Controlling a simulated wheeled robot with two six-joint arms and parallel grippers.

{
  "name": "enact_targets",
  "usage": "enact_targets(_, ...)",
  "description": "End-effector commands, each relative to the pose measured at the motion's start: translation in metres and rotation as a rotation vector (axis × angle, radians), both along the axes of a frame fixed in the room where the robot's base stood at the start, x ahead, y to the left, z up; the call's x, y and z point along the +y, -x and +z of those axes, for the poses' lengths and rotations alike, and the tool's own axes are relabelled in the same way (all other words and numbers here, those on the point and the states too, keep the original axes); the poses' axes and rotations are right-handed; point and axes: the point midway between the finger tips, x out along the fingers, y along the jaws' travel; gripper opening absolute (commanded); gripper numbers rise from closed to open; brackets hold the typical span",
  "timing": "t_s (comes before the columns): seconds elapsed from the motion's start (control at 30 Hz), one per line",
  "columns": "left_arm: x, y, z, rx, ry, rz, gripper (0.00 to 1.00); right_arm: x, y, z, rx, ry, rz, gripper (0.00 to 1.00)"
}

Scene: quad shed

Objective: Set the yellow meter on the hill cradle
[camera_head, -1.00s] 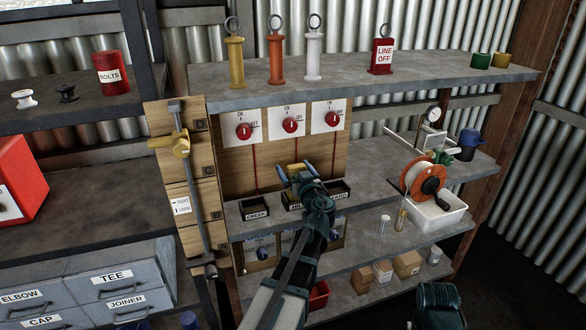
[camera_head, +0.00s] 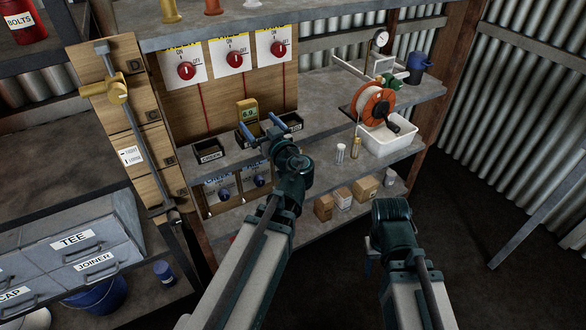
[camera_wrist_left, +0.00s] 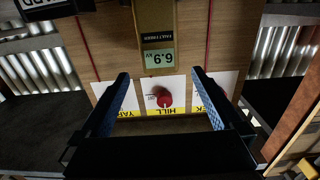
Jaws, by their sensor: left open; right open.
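The yellow meter (camera_head: 247,112) stands upright at the middle cradle (camera_head: 242,137) on the shelf, between the cradle marked CREEK (camera_head: 209,154) and the right-hand cradle (camera_head: 294,128). Its screen reads 6.9. My left gripper (camera_head: 262,127) is open just in front of the meter, with its blue fingers apart. In the left wrist view the meter (camera_wrist_left: 158,45) appears upside down, with visible gaps between it and both fingers.
A board behind carries several red switches (camera_head: 235,59); the one under HILL also shows in the left wrist view (camera_wrist_left: 162,98). An orange reel (camera_head: 375,106) and white tub (camera_head: 388,140) stand to the right. Small boxes (camera_head: 364,188) sit on the lower shelf.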

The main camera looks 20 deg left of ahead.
Motion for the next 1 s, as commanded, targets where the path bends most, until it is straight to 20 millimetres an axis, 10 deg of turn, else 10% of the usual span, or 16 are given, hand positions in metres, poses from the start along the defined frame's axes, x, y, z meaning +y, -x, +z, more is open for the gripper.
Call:
enact_targets(0.27, -0.030, 0.022, -0.057, 0.283, 0.105, 0.041, 1.00, 0.000, 0.000, 0.000, 0.000, 0.000, 0.000, 0.50)
enact_targets(0.6, -0.190, 0.125, -0.196, 1.261, 0.338, -0.369, 1.00, 0.000, 0.000, 0.000, 0.000, 0.000, 0.000, 0.50)
enact_targets(0.8, -0.260, 0.179, -0.217, 1.576, 0.368, -0.713, 1.00, 0.000, 0.000, 0.000, 0.000, 0.000, 0.000, 0.50)
enact_targets(1.0, -0.281, 0.196, -0.219, 1.659, 0.371, -0.837, 1.00, 0.000, 0.000, 0.000, 0.000, 0.000, 0.000, 0.50)
